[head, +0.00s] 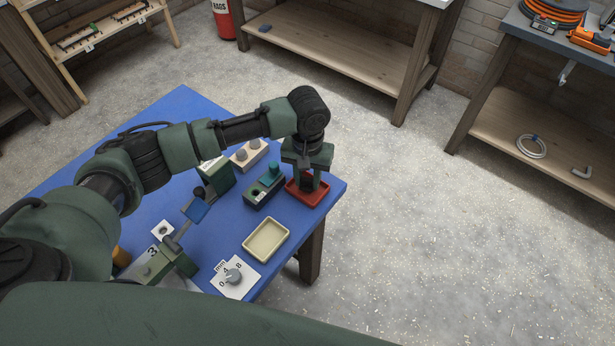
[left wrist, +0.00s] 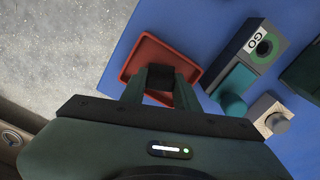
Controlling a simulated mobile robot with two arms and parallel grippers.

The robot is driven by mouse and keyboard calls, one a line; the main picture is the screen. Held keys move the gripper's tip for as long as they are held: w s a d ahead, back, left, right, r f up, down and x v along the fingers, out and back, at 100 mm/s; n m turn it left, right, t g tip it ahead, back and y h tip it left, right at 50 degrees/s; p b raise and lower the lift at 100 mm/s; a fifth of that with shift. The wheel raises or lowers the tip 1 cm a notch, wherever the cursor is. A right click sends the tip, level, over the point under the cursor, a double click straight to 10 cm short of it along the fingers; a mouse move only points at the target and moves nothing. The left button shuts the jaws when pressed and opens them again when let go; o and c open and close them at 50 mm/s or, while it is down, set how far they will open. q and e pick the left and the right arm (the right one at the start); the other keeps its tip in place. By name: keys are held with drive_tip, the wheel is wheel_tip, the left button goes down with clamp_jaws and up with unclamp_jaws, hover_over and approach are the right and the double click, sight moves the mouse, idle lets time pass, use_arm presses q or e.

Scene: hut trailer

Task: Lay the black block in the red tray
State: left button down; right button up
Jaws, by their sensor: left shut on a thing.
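My left gripper (head: 308,179) reaches down over the far right corner of the blue table. It is shut on the black block (left wrist: 159,77), which shows dark between the fingers in the left wrist view. The red tray (head: 318,198) lies on the table directly under the gripper, and its rim also shows in the left wrist view (left wrist: 148,44). The block is within the tray's outline; I cannot tell whether it touches the tray's floor. The fingers hide part of the block and tray. My right gripper is not in view.
A cream tray (head: 266,240) and a dial on a white plate (head: 234,277) lie nearer. The blue table's (head: 315,228) right edge is close.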

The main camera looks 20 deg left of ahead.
sight(308, 179)
use_arm(q)
drive_tip(key=c, duration=1.3)
unclamp_jaws()
wheel_tip(308, 179, up, 12)
drive_tip(key=shift+r+b, duration=0.1)
drive_tip(key=shift+b, duration=0.65)
